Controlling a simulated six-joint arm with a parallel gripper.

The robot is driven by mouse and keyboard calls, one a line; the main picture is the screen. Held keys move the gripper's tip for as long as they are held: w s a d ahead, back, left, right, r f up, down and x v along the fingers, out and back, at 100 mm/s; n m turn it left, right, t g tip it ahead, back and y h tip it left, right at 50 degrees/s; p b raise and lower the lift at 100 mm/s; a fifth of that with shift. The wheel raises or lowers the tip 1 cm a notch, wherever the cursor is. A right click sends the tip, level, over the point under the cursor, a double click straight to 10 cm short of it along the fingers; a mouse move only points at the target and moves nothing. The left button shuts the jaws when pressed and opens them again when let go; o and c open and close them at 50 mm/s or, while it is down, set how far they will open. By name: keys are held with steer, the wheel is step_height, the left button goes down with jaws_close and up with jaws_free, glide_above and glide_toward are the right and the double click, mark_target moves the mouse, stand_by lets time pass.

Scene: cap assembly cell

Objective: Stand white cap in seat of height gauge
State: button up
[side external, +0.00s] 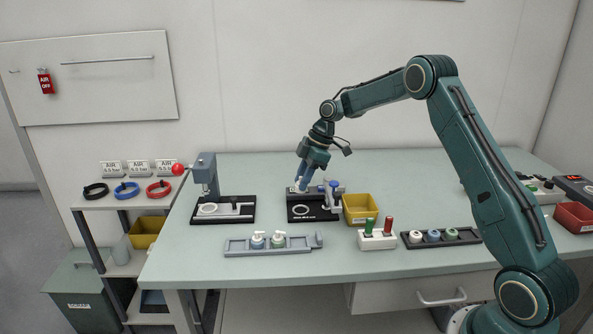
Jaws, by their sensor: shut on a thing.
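My gripper (300,184) points down over the left part of a black-based fixture (320,216), which looks like the height gauge. It is shut on a small pale thing, which appears to be the white cap (296,189); the fingers partly hide it. I cannot tell whether the cap touches anything. A blue-topped part (333,186) of the fixture stands right of my gripper.
A press with a red ball handle (205,175) stands left. A yellow bin (360,208) is close right, by a block with green and red pegs (377,238) and a cap rack (441,238). Front-left table is clear.

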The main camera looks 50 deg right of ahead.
steer(key=shift+f, duration=2.55)
steer(key=shift+f, duration=0.65)
steer(key=o, duration=0.8)
steer(key=shift+c, duration=0.2)
steer(key=shift+r, duration=0.15)
steer(key=shift+r, duration=3.4)
